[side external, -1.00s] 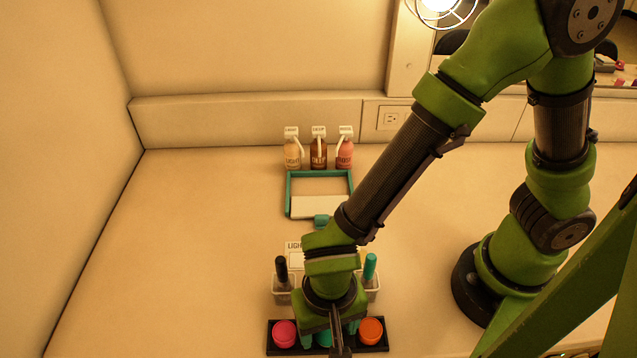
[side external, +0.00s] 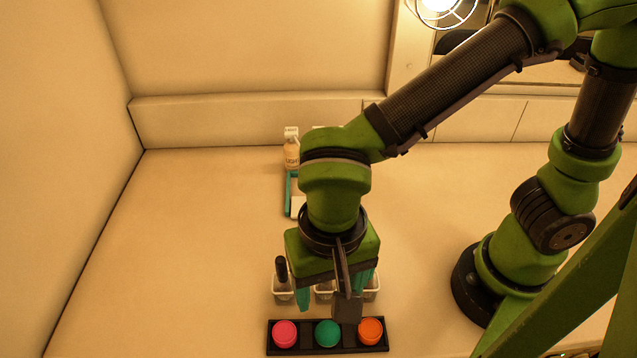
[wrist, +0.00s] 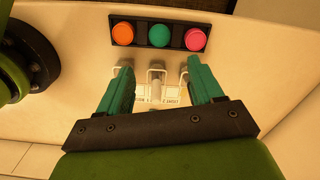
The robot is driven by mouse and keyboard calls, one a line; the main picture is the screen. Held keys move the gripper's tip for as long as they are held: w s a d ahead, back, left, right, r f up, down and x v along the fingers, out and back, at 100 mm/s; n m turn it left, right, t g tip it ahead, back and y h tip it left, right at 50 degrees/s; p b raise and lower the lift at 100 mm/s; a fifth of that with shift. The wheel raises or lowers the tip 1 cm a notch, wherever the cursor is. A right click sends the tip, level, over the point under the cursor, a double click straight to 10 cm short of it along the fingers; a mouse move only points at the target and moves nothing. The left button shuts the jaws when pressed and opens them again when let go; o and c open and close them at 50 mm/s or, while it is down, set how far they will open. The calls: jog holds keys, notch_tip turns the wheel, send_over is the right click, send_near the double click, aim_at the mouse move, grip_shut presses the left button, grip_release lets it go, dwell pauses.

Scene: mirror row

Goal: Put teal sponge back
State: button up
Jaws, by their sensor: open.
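The teal sponge (side external: 327,333), round, sits in the middle of the black tray (side external: 306,336), between a pink round piece (side external: 285,334) and an orange one (side external: 370,331). In the wrist view the teal sponge (wrist: 159,36) also sits in the middle of the tray (wrist: 140,33), with orange on the left and pink on the right. My gripper (side external: 335,298) is raised above and behind the tray. Its teal fingers are spread with nothing between them, clear of the sponge; the wrist view also shows them apart (wrist: 159,75).
Small clear bins (side external: 283,289) stand just behind the tray, partly hidden by my gripper; one holds a black-capped item (side external: 281,267). Farther back are a teal-edged frame (side external: 288,192) and a pump bottle (side external: 291,150). The counter to the left is clear.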

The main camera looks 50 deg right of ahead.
jog(key=w+d+r+t, duration=0.2)
jog(key=d+r, duration=0.1)
jog(key=d, duration=0.5)
jog(key=w+d+r+n+t+y, duration=0.1)
jog(key=w+d+r+t, duration=0.1)
jog(key=d+r, duration=0.2)
jog(key=w+d+r+t+y, duration=0.1)
jog(key=w+d+r+t, duration=0.1)
jog(key=d, duration=0.9)
notch_tip(320, 180, up, 2)
jog(key=shift+d+n+t, duration=0.3)
jog(key=shift+n+t, duration=0.1)
jog(key=shift+t, duration=0.2)
